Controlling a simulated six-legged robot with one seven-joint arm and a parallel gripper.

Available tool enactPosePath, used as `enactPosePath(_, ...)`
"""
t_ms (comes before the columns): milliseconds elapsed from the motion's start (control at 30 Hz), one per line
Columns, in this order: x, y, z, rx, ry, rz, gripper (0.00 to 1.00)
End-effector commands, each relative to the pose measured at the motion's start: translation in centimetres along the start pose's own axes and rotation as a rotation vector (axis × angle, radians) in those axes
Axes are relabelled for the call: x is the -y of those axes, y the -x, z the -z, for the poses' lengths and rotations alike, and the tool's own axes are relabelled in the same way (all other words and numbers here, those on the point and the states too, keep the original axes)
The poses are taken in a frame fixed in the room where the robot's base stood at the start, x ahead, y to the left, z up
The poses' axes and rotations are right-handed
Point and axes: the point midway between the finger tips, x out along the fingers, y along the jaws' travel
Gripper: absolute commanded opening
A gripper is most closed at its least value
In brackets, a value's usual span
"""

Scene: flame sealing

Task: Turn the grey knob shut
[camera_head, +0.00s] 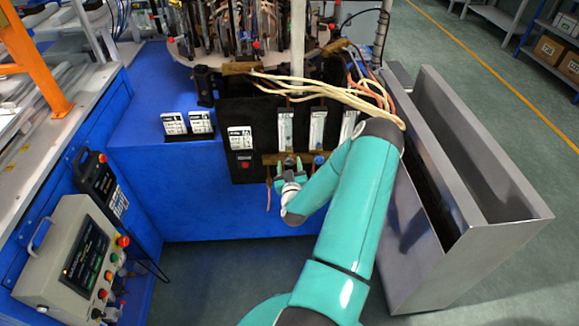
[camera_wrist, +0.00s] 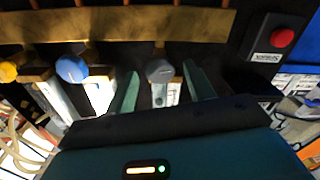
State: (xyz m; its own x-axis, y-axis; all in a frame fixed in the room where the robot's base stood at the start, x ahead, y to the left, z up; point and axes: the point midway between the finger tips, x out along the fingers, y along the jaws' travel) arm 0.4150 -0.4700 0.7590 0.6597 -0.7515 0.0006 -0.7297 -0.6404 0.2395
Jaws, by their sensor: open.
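The grey knob (camera_wrist: 159,70) is in the wrist view, below a brass bar and above a clear flow tube. My gripper (camera_wrist: 160,76) is open, with one teal finger on each side of the knob. Small gaps show between the fingers and the knob; I cannot tell how deep the fingers reach. In the head view my gripper (camera_head: 289,167) is at the front of the black panel (camera_head: 262,111), at the leftmost flow tube. The grey knob cannot be made out clearly there.
A blue knob (camera_wrist: 72,68) and a yellow knob (camera_wrist: 8,71) sit left of the grey one in the wrist view. A red button (camera_wrist: 283,37) is to the right. In the head view, a metal bin (camera_head: 470,200) stands right of my arm, and pale hoses (camera_head: 335,88) hang above.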

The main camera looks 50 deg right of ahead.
Motion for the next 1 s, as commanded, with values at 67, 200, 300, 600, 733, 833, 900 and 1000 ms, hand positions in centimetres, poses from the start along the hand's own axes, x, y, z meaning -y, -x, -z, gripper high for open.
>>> enactPosePath(67,0.01,0.02,-0.01,0.000,0.000,0.000,0.53)
enactPosePath(200,0.01,0.04,-0.02,0.000,0.000,0.000,0.41)
enactPosePath(300,0.01,0.05,-0.02,0.000,0.000,0.000,0.22)
enactPosePath(600,0.01,0.06,-0.02,0.000,-0.009,0.001,0.10)
enactPosePath(733,0.03,0.07,-0.01,0.000,-0.038,0.001,0.10)
enactPosePath(833,0.05,0.06,0.01,0.000,-0.080,0.001,0.10)
enactPosePath(900,0.01,0.07,0.00,0.001,-0.118,0.001,0.10)
enactPosePath(1000,0.03,0.06,0.04,-0.001,-0.188,0.002,0.10)
